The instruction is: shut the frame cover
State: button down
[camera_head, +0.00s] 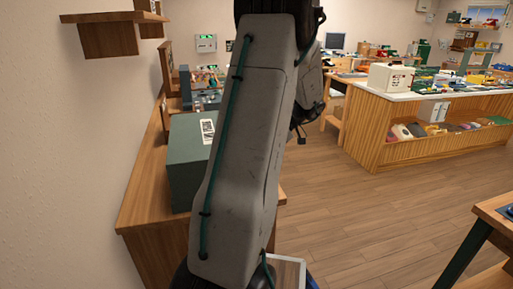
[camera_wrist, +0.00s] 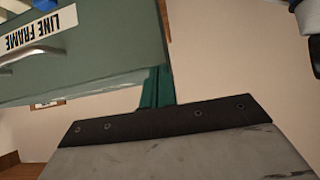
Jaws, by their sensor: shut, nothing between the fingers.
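A green box (camera_wrist: 95,50) with a white "LINE FRAME" label (camera_wrist: 38,30) and a pale metal handle (camera_wrist: 20,55) fills the upper left of the wrist view. The label reads upside down there. A green box with a white label (camera_head: 208,131), seemingly the same one, stands on the wooden bench (camera_head: 150,205) in the head view, partly hidden by my arm. I cannot tell how far its cover stands open. My gripper (camera_wrist: 160,75) is shut and empty, its teal fingers close to the box's lower edge in the picture; contact is unclear.
A wall runs along the left, with a wooden shelf (camera_head: 110,35) above the bench. Other equipment (camera_head: 205,80) sits farther along the bench. A wooden counter (camera_head: 400,145) stands at the right. Open floor (camera_head: 370,220) lies between.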

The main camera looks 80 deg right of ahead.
jog(key=s+a+r, duration=0.2)
jog(key=s+r, duration=0.1)
jog(key=s+d+f, duration=0.2)
jog(key=s+d, duration=0.2)
jog(key=shift+s, duration=0.35)
jog(key=shift+a+f, duration=0.1)
